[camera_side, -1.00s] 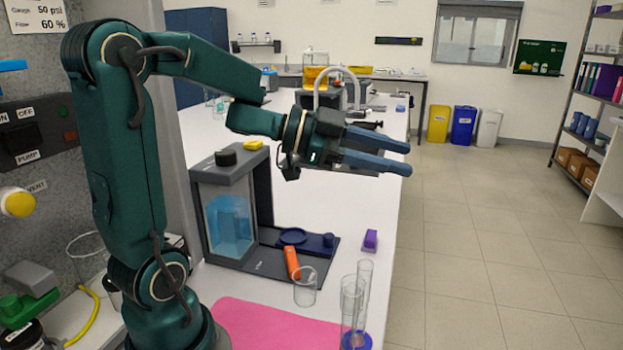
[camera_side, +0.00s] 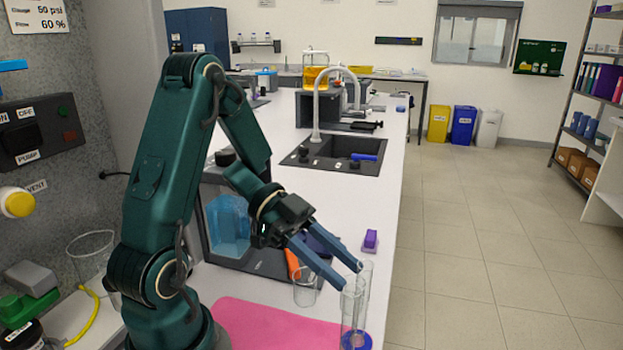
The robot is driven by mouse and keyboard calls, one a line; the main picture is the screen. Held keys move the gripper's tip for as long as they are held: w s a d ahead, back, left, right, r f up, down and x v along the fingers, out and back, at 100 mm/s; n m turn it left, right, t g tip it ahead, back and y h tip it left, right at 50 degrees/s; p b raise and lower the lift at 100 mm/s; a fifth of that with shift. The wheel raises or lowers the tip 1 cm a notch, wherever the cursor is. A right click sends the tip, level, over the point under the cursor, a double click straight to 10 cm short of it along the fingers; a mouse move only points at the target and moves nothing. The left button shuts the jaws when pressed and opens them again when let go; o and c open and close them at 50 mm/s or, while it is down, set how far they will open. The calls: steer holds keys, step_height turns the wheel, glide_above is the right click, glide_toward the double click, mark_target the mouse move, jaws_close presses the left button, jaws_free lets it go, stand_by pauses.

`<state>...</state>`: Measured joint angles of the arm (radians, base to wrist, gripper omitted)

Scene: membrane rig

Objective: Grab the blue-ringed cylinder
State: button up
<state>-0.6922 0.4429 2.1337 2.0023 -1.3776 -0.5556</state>
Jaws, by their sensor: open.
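A tall clear glass cylinder with a blue ring at its foot (camera_side: 357,341) stands upright near the front right edge of the bench. A second clear glass tube (camera_side: 367,275) stands right behind it, and their outlines overlap. My gripper (camera_side: 350,276) is open, with its two blue-grey fingers slanting down to the right. The fingertips overlap the top of the cylinders in the picture. I cannot tell whether they touch the glass or straddle it.
A small beaker (camera_side: 305,290) stands just left of the cylinders, under the fingers. A pink mat (camera_side: 260,325) lies in front. A purple block (camera_side: 370,240) sits near the right bench edge. A sink (camera_side: 330,157) is farther back.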

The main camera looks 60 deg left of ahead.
mark_target(368, 292)
steer(key=shift+x, duration=3.9)
steer(key=shift+w+a+f, duration=0.1)
steer(key=shift+a+f, duration=0.05)
steer(key=shift+f, duration=0.05)
jaws_close()
